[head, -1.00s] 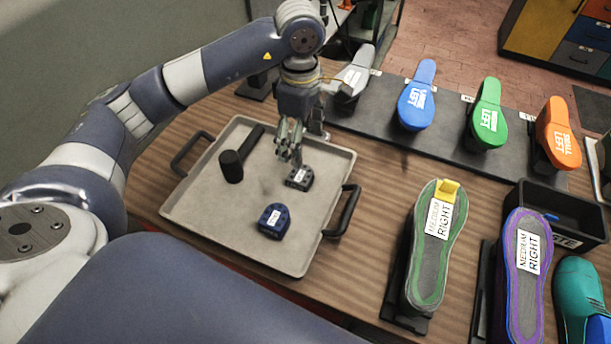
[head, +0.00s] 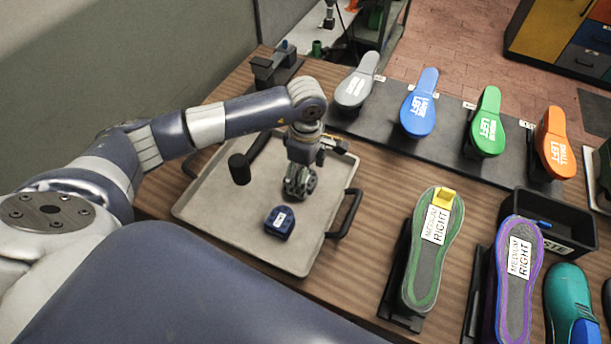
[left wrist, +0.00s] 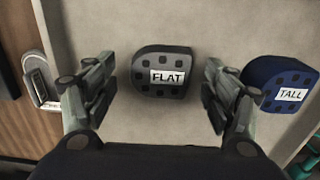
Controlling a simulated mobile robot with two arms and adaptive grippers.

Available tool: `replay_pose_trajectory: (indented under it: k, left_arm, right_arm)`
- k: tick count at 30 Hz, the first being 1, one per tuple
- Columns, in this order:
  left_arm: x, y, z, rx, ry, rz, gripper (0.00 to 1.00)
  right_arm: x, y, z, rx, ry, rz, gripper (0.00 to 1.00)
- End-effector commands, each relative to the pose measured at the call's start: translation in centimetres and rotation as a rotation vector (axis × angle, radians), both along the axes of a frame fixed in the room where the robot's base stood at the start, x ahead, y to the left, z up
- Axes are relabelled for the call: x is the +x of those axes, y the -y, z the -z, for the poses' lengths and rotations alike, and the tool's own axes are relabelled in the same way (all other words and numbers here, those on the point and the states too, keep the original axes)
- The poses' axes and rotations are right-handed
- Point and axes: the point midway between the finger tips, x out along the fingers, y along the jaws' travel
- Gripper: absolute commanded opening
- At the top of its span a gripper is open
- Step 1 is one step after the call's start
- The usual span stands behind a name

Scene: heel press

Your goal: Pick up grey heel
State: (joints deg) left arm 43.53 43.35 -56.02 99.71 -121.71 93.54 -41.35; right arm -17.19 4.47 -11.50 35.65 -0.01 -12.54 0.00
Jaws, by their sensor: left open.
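The grey heel (left wrist: 162,72), labelled FLAT, lies on the tray (head: 215,207). In the left wrist view it sits between the two spread fingers of my left gripper (left wrist: 157,80), with a gap on each side. In the head view my left gripper (head: 299,183) points down over the tray and hides most or all of the grey heel. The gripper is open and empty. My right gripper is not in view.
A dark blue heel (head: 279,222), labelled TALL, lies close by on the tray; it also shows in the left wrist view (left wrist: 282,76). A black mallet (head: 240,168) lies on the tray's left. Lasts and shoe soles stand to the right.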

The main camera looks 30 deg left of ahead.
Motion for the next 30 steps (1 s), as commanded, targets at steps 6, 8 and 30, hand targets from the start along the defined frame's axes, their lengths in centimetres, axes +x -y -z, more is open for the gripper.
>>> replay_pose_trajectory:
  k: [6, 8, 30]
  left_arm:
    - [0.0, 0.0, 0.1, 0.0, 0.0, 0.001, 0.75]
    - [0.0, 0.0, 0.1, 0.0, 0.0, 0.001, 0.62]
    - [0.2, 0.0, -3.6, -0.001, 0.007, 0.001, 0.28]
  right_arm:
    - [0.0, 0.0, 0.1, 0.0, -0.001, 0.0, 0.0]
    - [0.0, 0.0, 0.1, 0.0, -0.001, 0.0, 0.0]
    - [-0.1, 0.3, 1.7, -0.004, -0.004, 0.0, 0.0]
